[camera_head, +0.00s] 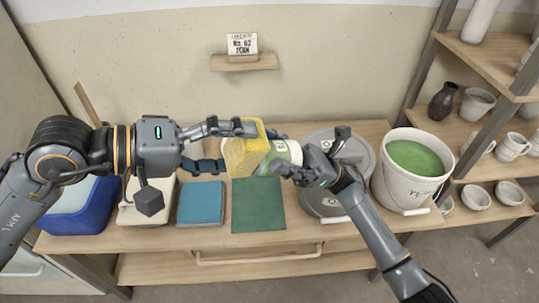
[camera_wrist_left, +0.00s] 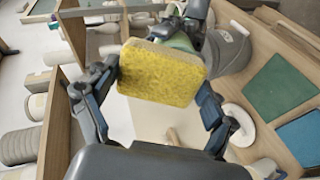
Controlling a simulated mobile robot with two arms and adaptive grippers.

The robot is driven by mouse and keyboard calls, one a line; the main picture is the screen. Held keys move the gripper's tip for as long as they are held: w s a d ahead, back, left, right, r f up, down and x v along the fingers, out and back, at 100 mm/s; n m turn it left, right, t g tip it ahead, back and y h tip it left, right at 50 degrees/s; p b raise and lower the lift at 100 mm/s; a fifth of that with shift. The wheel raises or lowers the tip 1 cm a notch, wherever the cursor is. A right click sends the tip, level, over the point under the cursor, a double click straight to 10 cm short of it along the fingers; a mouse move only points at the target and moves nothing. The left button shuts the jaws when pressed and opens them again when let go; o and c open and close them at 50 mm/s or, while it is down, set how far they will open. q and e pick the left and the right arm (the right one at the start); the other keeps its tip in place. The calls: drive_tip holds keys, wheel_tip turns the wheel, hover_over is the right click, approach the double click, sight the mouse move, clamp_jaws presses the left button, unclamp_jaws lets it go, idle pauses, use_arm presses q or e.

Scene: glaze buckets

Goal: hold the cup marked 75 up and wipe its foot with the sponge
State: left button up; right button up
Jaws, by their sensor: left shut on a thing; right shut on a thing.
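A yellow sponge (camera_head: 243,155) is held in my left gripper (camera_head: 236,148), its fingers closed on it above the bench. In the left wrist view the sponge (camera_wrist_left: 160,74) sits between both fingers. A cup with green and white on it (camera_head: 287,152) is held up by my right gripper (camera_head: 306,158), lying tilted on its side. The sponge is right against or very close to the cup's left end; I cannot tell if they touch. The cup (camera_wrist_left: 181,42) is mostly hidden behind the sponge in the left wrist view. No number is readable on it.
Below are a green mat (camera_head: 258,215) and a blue mat (camera_head: 200,204) on the wooden bench (camera_head: 300,238). A lidded grey bucket (camera_head: 325,204) and an open bucket of green glaze (camera_head: 404,190) stand at right. A blue bin (camera_head: 84,215) is at left. Shelves with pottery stand far right.

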sight(226, 168)
use_arm(q)
drive_tip(key=shift+s+a+f, duration=0.1)
drive_tip(key=shift+a+f, duration=0.15)
drive_tip(key=shift+f, duration=0.25)
drive_tip(key=shift+s+a+f, duration=0.1)
drive_tip(key=shift+a+f, duration=0.15)
drive_tip(key=shift+f, duration=0.25)
use_arm(e)
drive_tip(key=shift+a, duration=0.1)
use_arm(q)
drive_tip(key=shift+a+f, duration=0.2)
drive_tip(key=shift+f, duration=0.7)
drive_tip(key=a, duration=0.6)
drive_tip(key=s+a+r, duration=0.1)
drive_tip(key=a, duration=0.5)
drive_tip(key=s+a+r, duration=0.1)
drive_tip(key=a, duration=0.5)
drive_tip(key=shift+a+r, duration=0.2)
drive_tip(key=shift+r, duration=0.05)
